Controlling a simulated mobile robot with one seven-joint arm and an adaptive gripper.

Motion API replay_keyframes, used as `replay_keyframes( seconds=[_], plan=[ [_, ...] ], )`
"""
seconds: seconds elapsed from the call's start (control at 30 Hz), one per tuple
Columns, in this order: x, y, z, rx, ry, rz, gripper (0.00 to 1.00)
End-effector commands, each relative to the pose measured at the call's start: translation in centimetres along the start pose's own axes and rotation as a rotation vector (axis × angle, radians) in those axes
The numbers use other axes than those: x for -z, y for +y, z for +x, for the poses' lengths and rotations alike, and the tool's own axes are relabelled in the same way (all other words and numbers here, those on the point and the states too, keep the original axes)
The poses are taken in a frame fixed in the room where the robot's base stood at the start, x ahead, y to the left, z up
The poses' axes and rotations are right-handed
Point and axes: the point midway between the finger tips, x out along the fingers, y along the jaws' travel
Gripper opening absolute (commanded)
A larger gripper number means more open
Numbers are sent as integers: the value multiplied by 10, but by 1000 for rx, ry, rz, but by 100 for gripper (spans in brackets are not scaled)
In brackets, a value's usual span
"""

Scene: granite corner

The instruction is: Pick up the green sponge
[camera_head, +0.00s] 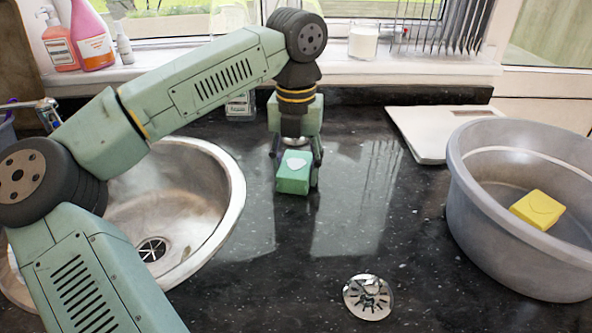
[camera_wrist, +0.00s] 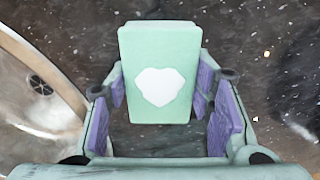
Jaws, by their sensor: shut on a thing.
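The green sponge (camera_head: 293,178) is a small block with a white patch on its face. It sits between the fingers of my gripper (camera_head: 297,172), just right of the sink. In the wrist view the sponge (camera_wrist: 160,50) fills the upper middle, with the purple finger pads of my gripper (camera_wrist: 161,88) on both sides of it. My gripper is shut on the sponge. I cannot tell whether the sponge touches the counter or is slightly above it.
A round metal sink (camera_head: 225,215) lies to the left. A grey tub (camera_head: 480,215) with a yellow sponge (camera_head: 537,209) stands at the right. A metal strainer (camera_head: 368,297) lies in front, and a white board (camera_head: 430,128) behind right. Bottles (camera_head: 92,35) stand on the sill.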

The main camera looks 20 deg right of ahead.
Motion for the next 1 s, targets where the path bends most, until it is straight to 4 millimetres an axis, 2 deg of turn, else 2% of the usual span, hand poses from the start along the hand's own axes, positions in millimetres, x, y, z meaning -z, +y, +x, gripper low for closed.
replay_keyframes(
  seconds=[0.37, 0.6, 1.0],
  plan=[
    [0, 0, -6, 0, 0, 0, 25],
    [0, 0, -36, -2, -3, -1, 25],
    [90, -30, -41, -4, -2, 1, 25]
  ],
)
